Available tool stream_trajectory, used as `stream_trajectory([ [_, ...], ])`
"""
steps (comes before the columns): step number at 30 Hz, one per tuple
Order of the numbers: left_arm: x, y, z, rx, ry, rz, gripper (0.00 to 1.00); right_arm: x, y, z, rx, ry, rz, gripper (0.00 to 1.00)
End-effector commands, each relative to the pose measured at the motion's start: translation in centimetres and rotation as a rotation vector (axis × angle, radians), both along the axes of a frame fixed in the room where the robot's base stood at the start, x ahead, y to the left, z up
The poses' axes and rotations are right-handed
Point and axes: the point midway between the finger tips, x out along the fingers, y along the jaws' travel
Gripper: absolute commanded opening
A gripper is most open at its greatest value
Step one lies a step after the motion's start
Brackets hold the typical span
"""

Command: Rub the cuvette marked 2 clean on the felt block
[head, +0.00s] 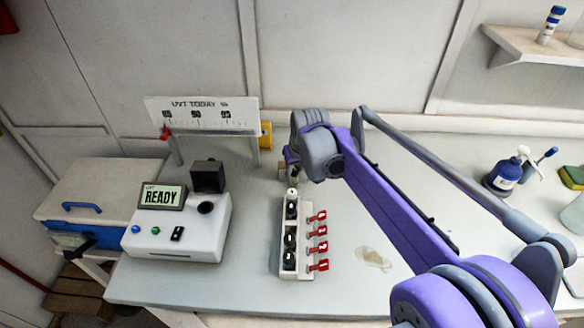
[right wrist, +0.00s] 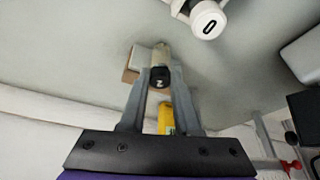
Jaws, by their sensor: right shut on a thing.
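The cuvette marked 2 (right wrist: 160,78) shows its black cap with a white number in the right wrist view. My right gripper (right wrist: 160,70) is shut on it, one finger on each side. A small pale block with a tan side, which looks like the felt block (right wrist: 132,64), lies just beyond the fingertips, beside the cuvette. I cannot tell whether cuvette and block touch. In the head view my right gripper (head: 293,169) is above the table behind the rack, and its wrist hides most of the block and cuvette. My left gripper is not in view.
The white cuvette rack (head: 287,268) holds several capped cuvettes, with red tags on its right and one gap. A white-capped cuvette marked 0 (right wrist: 207,20) is nearest my gripper. The reader (head: 180,228) showing READY stands left. A yellow object (head: 266,135) is behind.

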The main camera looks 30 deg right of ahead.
Motion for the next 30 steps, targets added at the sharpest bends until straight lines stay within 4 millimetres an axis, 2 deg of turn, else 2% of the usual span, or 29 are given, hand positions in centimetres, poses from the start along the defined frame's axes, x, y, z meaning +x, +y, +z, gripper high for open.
stream_trajectory([
  [13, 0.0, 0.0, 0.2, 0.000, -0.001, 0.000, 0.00, -1.1, -1.9, 0.0, 0.000, -0.001, 0.000, 0.00],
  [30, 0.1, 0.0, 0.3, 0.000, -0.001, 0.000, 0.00, 0.3, 0.3, 0.0, 0.000, 0.000, 0.001, 0.00],
])
